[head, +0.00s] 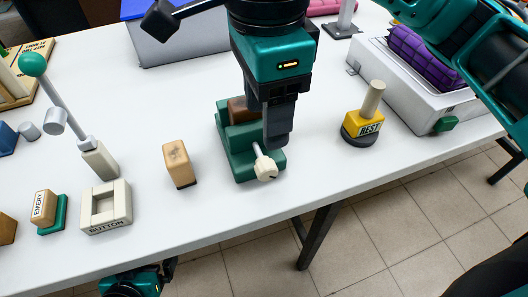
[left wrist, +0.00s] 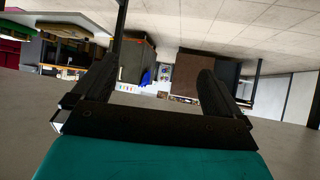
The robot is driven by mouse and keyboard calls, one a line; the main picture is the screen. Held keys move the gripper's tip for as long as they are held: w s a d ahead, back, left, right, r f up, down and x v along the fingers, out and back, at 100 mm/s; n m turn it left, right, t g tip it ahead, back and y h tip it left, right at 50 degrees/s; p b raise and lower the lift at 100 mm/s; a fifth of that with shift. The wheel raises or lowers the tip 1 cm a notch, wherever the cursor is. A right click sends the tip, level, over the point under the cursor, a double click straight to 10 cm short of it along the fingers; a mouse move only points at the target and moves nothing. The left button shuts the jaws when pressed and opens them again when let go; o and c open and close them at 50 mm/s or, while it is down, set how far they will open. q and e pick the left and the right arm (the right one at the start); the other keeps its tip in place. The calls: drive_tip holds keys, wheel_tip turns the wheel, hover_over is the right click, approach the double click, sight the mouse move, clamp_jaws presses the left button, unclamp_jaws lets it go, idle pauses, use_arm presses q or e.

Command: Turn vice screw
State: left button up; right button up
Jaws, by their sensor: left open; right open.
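The green vice (head: 244,165) stands near the front edge of the white table, with a brown block (head: 239,110) in or at its jaws. Its screw has a pale shaft and a cream knob (head: 265,170) facing the front. My right gripper (head: 278,140) comes down from above, its dark fingers in front of part of the vice and just above the screw. It is open, and I cannot tell whether it touches the vice. My left gripper (head: 166,270) is low, beyond the table's front edge; the left wrist view shows its fingers (left wrist: 160,85) apart and empty.
A tan block (head: 179,164) stands left of the vice, and a yellow stamp with a wooden handle (head: 362,122) stands to the right. A cream button box (head: 105,207) and a green-knobbed lever (head: 65,95) are farther left. A white box (head: 420,95) is at the right.

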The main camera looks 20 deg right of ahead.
sight(268, 161)
wheel_tip(268, 161, down, 10)
drive_tip(key=shift+b, duration=0.95)
use_arm(q)
drive_tip(key=shift+w+d+f+h, duration=0.1)
drive_tip(key=shift+w+d+h, duration=0.2)
drive_tip(key=shift+w+d, duration=0.25)
use_arm(e)
drive_tip(key=c, duration=1.1)
drive_tip(key=shift+o, duration=0.2)
drive_tip(key=shift+f+b, duration=0.2)
drive_tip(key=shift+b, duration=0.2)
drive_tip(key=y+b, duration=0.2)
drive_tip(key=b, duration=0.1)
drive_tip(key=shift+d+f, duration=0.15)
drive_tip(key=shift+d, duration=0.05)
drive_tip(key=shift+y+b, duration=0.3)
drive_tip(key=shift+b, duration=0.3)
use_arm(q)
drive_tip(key=f, duration=0.5)
drive_tip(key=shift+s+f, duration=0.25)
drive_tip(key=shift+f, duration=0.1)
use_arm(e)
drive_tip(key=shift+r+y, duration=0.3)
